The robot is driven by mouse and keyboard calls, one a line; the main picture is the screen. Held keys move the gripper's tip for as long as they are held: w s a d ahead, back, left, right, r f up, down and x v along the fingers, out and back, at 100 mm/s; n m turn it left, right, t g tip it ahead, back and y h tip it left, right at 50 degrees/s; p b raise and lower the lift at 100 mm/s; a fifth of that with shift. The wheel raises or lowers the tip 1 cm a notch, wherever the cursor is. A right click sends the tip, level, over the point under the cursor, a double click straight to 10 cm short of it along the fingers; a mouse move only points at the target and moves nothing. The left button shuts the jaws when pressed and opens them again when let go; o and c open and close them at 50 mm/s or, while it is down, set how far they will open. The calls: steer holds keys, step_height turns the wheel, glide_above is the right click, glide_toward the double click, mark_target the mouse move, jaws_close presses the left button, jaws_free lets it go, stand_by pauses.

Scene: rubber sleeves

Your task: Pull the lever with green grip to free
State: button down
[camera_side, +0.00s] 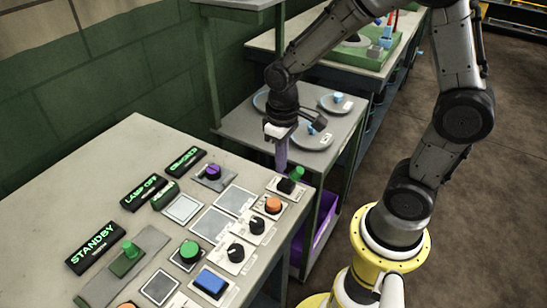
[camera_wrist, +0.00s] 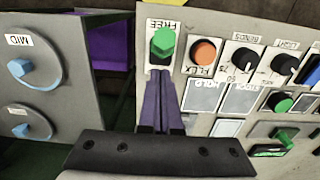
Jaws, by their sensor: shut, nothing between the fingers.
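The lever with the green grip (camera_wrist: 163,42) stands on a plate marked FREE, which reads upside down in the wrist view. In the side view the lever's green grip (camera_side: 297,173) is at the panel's far right corner, above a black base. My gripper (camera_side: 281,168) has purple fingers pointing down, just behind and left of the grip. In the wrist view the shut fingertips (camera_wrist: 163,77) are just below the grip in the picture, with nothing between them. I cannot tell whether they touch the lever.
The grey panel (camera_side: 150,150) carries an orange button (camera_side: 273,204), black knobs, a blue switch (camera_side: 210,283) and a green button (camera_side: 190,250). Another green-handled lever (camera_side: 128,250) stands at left. A lower shelf with round plates (camera_side: 336,103) lies behind my gripper.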

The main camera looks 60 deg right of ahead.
steer(key=shift+w, duration=0.25)
steer(key=shift+r, duration=0.1)
steer(key=shift+r, duration=0.2)
step_height(320, 180, up, 8)
steer(key=shift+f, duration=0.25)
stand_by(0.6)
steer(key=s+r+t, duration=0.5)
steer(key=s+r, duration=0.1)
steer(key=s, duration=0.6)
steer(key=shift+s+a+t, duration=0.15)
steer(key=shift+a+t, duration=0.15)
steer(key=shift+a, duration=0.1)
stand_by(0.4)
